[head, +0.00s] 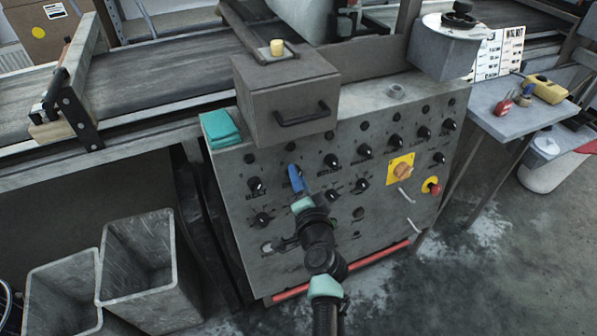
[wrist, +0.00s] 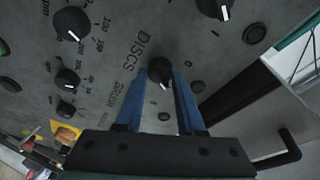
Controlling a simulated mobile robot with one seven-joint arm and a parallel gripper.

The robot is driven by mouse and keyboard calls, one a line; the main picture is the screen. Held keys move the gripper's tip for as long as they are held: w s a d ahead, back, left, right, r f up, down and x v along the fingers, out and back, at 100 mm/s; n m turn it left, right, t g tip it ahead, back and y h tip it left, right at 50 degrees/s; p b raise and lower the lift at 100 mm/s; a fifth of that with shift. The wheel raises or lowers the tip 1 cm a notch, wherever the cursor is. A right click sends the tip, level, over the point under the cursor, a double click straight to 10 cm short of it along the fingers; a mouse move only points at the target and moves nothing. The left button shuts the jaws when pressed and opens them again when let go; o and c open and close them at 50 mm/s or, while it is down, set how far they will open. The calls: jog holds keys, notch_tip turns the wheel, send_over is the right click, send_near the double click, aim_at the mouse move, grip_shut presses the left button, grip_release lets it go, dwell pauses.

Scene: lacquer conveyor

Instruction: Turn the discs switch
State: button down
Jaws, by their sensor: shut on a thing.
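The discs switch (wrist: 158,68) is a round black knob with a white pointer mark, beside the printed word DISCS on the grey control panel (wrist: 215,75). In the wrist view the two blue fingers of my gripper (wrist: 162,77) stand on either side of the knob and are shut on it. The white mark points toward the gripper's palm. In the head view my gripper (head: 297,179) reaches the upper left part of the panel, and its blue finger and my arm hide the knob.
Other black knobs (head: 331,160) sit close by on the panel. A grey box (head: 285,90) with a black handle juts out above, beside a teal cloth (head: 220,128). A yellow-backed rotary switch (head: 402,169) and a red button (head: 432,187) are to the right. Grey bins (head: 140,275) stand lower left.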

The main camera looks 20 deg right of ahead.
jog(key=shift+m, duration=0.5)
jog(key=c, duration=0.5)
grip_release()
jog(key=shift+s+p, duration=0.15)
jog(key=shift+p, duration=0.2)
jog(key=p+v, duration=0.2)
jog(key=v, duration=1)
jog(key=shift+s+a+r, duration=0.1)
jog(key=shift+s+r, duration=0.1)
jog(key=shift+s, duration=0.15)
